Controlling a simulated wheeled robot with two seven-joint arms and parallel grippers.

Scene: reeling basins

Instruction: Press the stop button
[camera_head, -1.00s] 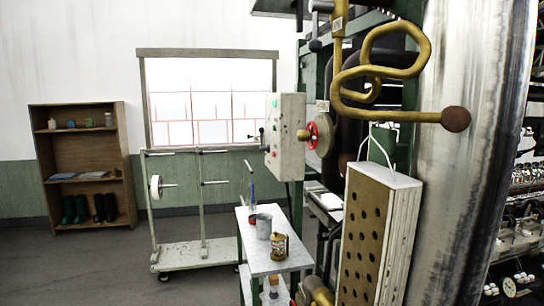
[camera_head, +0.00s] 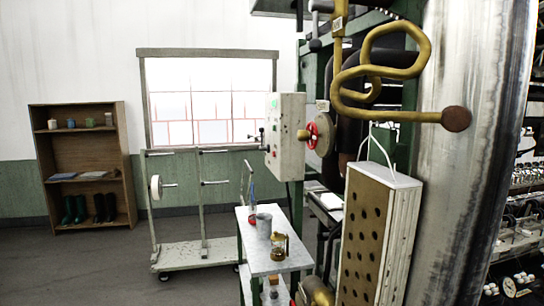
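A pale control box (camera_head: 290,140) is mounted on the green machine frame, right of the window. I see its narrow left face at a steep angle, with small coloured spots and a dark lever-like part (camera_head: 262,137) at its left side. The spots are too small to tell which is the stop button. A red handwheel (camera_head: 313,136) sits just right of the box. Neither of my grippers shows in this view.
A wheeled rack (camera_head: 195,255) and wooden shelf (camera_head: 80,165) stand left. A perforated panel (camera_head: 375,240) and large metal cylinder (camera_head: 455,180) fill the right.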

